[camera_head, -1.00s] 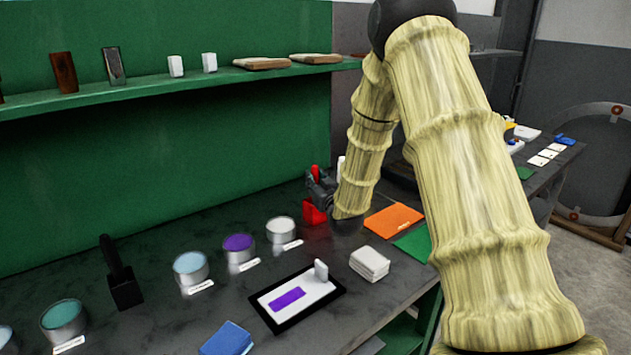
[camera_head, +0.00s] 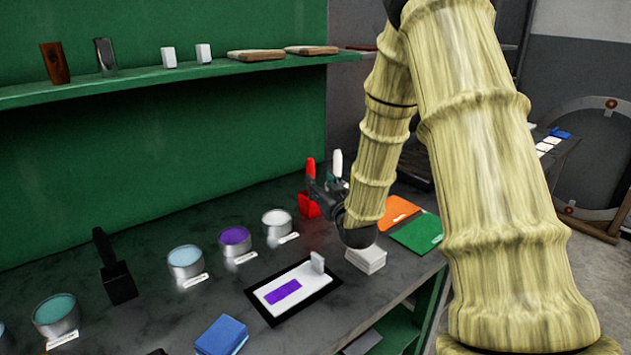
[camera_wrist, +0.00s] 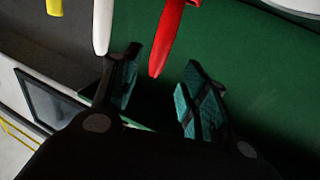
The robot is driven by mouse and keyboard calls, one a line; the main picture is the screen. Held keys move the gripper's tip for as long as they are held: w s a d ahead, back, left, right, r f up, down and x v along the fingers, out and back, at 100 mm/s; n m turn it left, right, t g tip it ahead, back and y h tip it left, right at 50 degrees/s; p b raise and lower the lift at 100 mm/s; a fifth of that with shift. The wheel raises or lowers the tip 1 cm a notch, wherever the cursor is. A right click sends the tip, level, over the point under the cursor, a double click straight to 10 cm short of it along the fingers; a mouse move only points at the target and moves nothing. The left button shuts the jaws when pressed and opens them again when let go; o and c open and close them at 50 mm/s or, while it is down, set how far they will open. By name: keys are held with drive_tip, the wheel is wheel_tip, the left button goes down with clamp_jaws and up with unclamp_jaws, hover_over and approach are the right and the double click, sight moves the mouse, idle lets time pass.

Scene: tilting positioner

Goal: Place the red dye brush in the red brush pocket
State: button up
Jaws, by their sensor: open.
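The red dye brush (camera_head: 310,169) stands upright with its red handle up, directly above the red brush pocket (camera_head: 307,207) at the back of the bench. Its lower end is hidden, so I cannot see how deep it sits. My gripper (camera_head: 323,187) is open just right of the handle and partly hides the pocket. In the wrist view the red handle (camera_wrist: 168,38) ends beyond and between the open teal-padded fingers of my gripper (camera_wrist: 164,88), apparently apart from them. A white-handled brush (camera_head: 336,162) stands upright behind my gripper, and its handle (camera_wrist: 102,25) shows left of the red one.
Several dye pots, including a purple one (camera_head: 235,240), line the bench to the left. A framed tray (camera_head: 312,290), white stack (camera_head: 366,258) and orange (camera_head: 398,211) and green (camera_head: 417,233) sheets lie nearer. A shelf (camera_head: 205,71) runs along the green wall.

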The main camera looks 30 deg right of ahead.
drive_tip(key=shift+v, duration=1.75)
